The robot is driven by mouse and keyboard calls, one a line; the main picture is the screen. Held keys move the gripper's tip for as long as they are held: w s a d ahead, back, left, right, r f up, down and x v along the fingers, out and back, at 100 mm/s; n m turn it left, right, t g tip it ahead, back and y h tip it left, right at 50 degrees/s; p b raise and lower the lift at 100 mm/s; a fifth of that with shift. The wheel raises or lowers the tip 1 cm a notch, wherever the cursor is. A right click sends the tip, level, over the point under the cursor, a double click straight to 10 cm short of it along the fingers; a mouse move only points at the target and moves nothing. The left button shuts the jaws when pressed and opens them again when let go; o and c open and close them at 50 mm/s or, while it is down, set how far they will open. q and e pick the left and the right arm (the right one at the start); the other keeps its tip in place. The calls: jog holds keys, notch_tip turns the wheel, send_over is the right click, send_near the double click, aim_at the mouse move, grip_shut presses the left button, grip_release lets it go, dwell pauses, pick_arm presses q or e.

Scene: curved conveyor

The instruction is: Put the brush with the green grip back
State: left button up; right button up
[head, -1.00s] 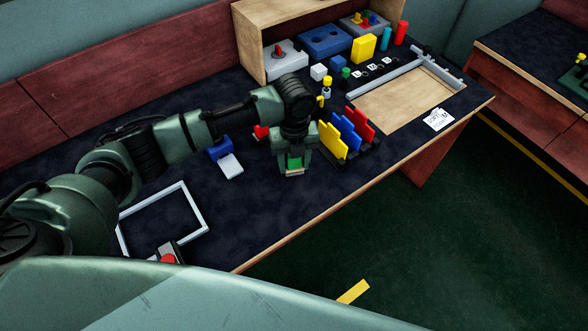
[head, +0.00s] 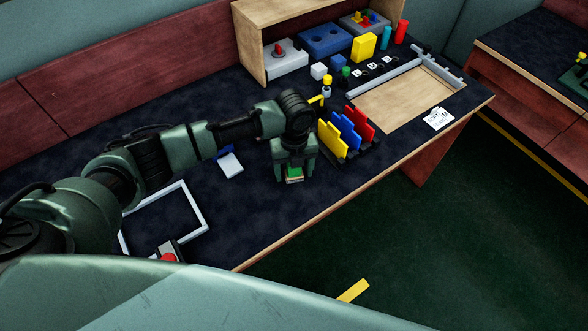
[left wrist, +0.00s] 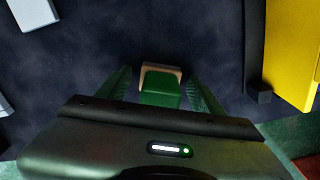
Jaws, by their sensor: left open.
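The brush with the green grip (head: 294,171) is on the dark table top, in front of the coloured upright plates. In the left wrist view its green grip and tan end (left wrist: 160,90) show between my fingers. My left gripper (head: 294,178) points down over it. The fingers (left wrist: 162,92) are open, one on each side of the grip, with a gap visible on both sides. The underside of the brush is hidden. My right gripper is in neither view.
Yellow, blue and red plates (head: 347,134) stand in a dark rack just right of my gripper. A blue and white item (head: 230,162) lies to the left. A white frame (head: 197,209) lies nearer the left. A wooden shelf (head: 250,45) stands behind.

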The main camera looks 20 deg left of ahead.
pick_arm(q)
jog(key=shift+r, duration=0.15)
notch_tip(320, 180, up, 12)
jog(key=shift+r+b, duration=0.1)
jog(key=shift+b, duration=0.45)
